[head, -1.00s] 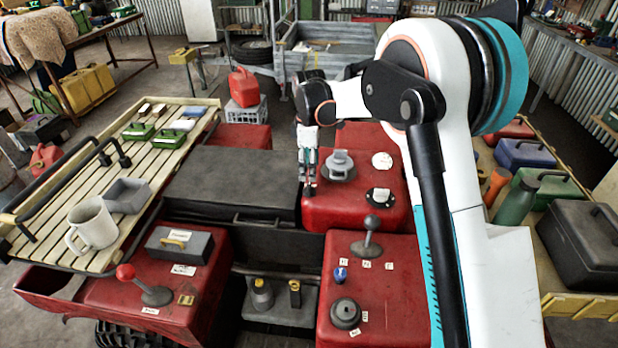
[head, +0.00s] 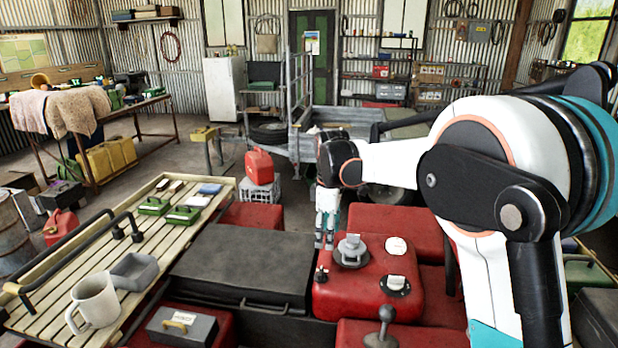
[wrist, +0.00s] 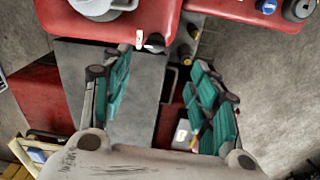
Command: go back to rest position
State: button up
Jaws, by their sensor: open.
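My gripper (head: 325,236) is in the middle of the head view, pointing down above the left edge of a red block (head: 425,287). Its fingers are apart with nothing between them. They stand above a small black knob (head: 321,275) on that block, clear of it. In the wrist view the two teal-padded fingers of my gripper (wrist: 163,85) are spread wide, with a dark grey panel below and between them. My arm comes in from the right side of the head view.
A grey round cap (head: 352,250) and a black dial (head: 395,285) sit on the red block. A dark box (head: 240,265) lies left. A slatted rack (head: 60,275) holds a mug (head: 94,300). A red can (head: 259,166) stands behind on a crate (head: 260,191).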

jog(key=s+d+r+m+t+b, duration=0.15)
jog(key=s+d+r+m, duration=0.25)
jog(key=s, duration=0.5)
jog(key=s+d+r+m+t, duration=0.2)
jog(key=s+d+r+m, duration=0.15)
jog(key=s, duration=0.45)
jog(key=s+d+f+m+t+b, duration=0.1)
jog(key=s+d+f+m, duration=0.2)
jog(key=s, duration=0.5)
jog(key=s+d+f+m+t, duration=0.2)
jog(key=s+f+m, duration=0.1)
jog(key=s, duration=0.6)
jog(key=shift+s+d+m+b, duration=0.25)
jog(key=shift+d+m+b, duration=0.15)
jog(key=shift+m, duration=0.25)
